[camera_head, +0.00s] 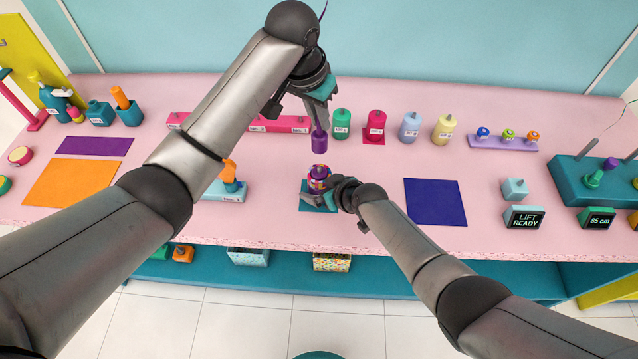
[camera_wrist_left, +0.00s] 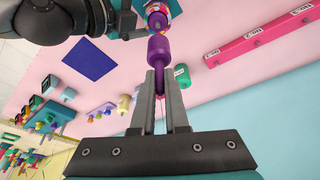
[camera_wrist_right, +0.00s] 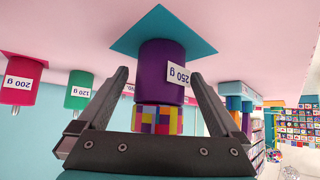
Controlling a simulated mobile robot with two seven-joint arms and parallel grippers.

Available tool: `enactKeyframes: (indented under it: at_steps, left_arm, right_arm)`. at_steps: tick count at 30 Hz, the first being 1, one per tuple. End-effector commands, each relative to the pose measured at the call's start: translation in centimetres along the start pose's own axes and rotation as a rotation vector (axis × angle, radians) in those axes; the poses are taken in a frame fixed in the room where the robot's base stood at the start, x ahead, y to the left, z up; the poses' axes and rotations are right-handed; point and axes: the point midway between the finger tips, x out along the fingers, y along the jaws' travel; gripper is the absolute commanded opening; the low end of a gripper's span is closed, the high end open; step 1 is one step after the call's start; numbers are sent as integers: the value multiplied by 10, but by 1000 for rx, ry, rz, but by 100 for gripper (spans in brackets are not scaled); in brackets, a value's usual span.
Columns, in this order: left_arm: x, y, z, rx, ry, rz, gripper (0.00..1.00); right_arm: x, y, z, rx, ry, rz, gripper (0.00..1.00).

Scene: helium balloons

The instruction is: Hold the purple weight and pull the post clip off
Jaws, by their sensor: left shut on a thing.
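The purple weight (camera_wrist_right: 162,68), labelled 250 g with a multicoloured checked band on top, stands on a teal mat (camera_head: 305,206). Its banded top shows in the left wrist view (camera_wrist_left: 158,9). My right gripper (camera_wrist_right: 158,76) has its fingers on both sides of the weight, with small gaps visible in the right wrist view. My left gripper (camera_head: 318,122) is shut on the stem of a purple post clip (camera_head: 319,142), which also shows in the left wrist view (camera_wrist_left: 157,48). The clip hangs above the weight, with a small gap between them in the head view.
Green (camera_head: 341,124), pink (camera_head: 376,126), pale blue (camera_head: 410,127) and yellow (camera_head: 443,129) weights stand behind. A blue mat (camera_head: 435,202) lies clear to the right. A lilac rack (camera_head: 502,143) and a lift-ready display (camera_head: 524,219) are farther right.

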Motion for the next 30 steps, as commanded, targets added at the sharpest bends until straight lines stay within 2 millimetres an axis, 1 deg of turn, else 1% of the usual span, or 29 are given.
enactKeyframes:
  at_steps: [14,20,30]
  left_arm:
    - [0,0,0,0,-1,0,0]
    - [0,0,0,0,0,0,0]
    - [0,0,0,0,0,0,0]
  right_arm:
    - [-3,0,0,0,2,-1,100]
    - [-15,0,0,1,2,-2,100]
    - [-46,0,0,0,1,1,100]
